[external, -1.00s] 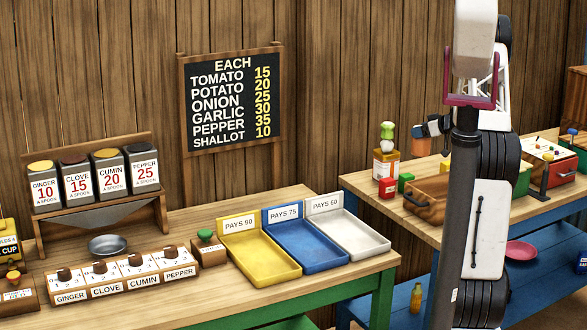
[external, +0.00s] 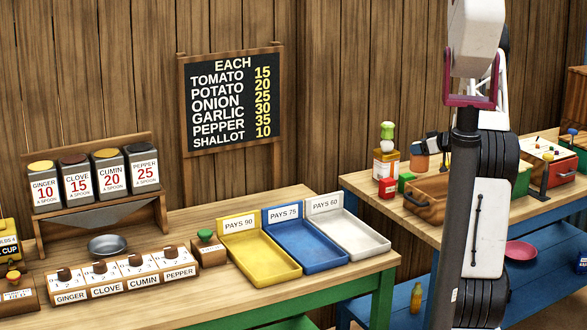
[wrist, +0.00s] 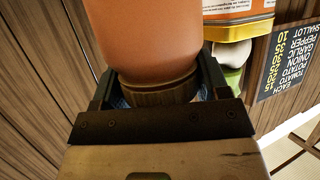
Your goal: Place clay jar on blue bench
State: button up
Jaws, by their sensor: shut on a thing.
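The clay jar (external: 419,163) is orange-brown with a grey-brown ribbed lid. In the external view it hangs or stands upright at the back of the blue bench (external: 358,184), behind a wooden crate; I cannot tell whether its base touches. My gripper (external: 433,141) is at the jar's lid, partly hidden behind my arm. In the wrist view the jar (wrist: 145,35) fills the top middle, and my gripper (wrist: 160,92) is shut around its ribbed lid. The bench has a pale wooden top and blue frame.
A red-and-white tin with pale and green vegetables (external: 387,150) stands left of the jar. A red-and-white box (external: 548,162) is farther right. The left counter holds yellow, blue and white trays.

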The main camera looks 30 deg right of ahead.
aim_at(420, 156)
jog(key=shift+f, duration=1.65)
jog(key=shift+f, duration=0.1)
jog(key=o, duration=1.4)
jog(key=shift+s+d+r, duration=0.2)
jog(key=shift+s+r, duration=0.05)
jog(key=shift+s, duration=0.2)
jog(key=shift+v, duration=0.95)
notch_tip(420, 156, up, 5)
jog(key=shift+r, duration=1.05)
